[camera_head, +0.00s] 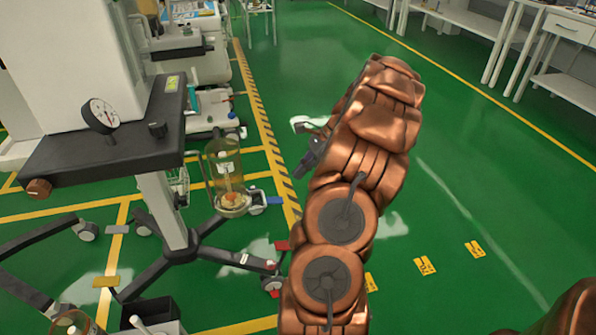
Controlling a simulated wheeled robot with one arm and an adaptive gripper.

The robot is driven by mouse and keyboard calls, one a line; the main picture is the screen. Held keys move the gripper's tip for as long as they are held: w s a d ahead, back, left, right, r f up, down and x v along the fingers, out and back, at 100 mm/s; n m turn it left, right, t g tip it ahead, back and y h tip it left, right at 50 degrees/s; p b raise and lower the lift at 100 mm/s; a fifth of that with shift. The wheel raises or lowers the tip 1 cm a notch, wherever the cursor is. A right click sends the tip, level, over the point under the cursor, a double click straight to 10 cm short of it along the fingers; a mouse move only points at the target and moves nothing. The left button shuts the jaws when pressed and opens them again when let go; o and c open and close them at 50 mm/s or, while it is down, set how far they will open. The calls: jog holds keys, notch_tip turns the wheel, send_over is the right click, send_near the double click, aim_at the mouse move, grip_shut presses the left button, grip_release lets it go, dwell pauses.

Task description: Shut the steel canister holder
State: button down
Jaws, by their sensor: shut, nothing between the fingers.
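A clear, yellowish canister (224,165) with a pale label and orange matter at its base hangs beside the cart column, in the middle left of the head view. A thin frame around it may be the steel canister holder (207,180); whether it is open or shut is too small to tell. My gripper (298,174) is dark and shut, with nothing in it. It points down and left, to the right of the canister, and looks apart from it. My copper arm hides part of the floor behind it.
The cart's dark shelf (100,150) carries a round gauge (100,115) and stands on a column with spread wheeled legs (195,250). More carts stand behind. A black bin (152,318) is at the bottom. Green floor is free to the right, with white benches (480,22) beyond.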

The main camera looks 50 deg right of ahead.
jog(key=w+a+r+b+x, duration=0.1)
jog(key=b+x, duration=0.1)
jog(key=x, duration=0.8)
jog(key=shift+a+r, duration=0.2)
jog(key=shift+a, duration=0.05)
jog(key=shift+w+r, duration=0.1)
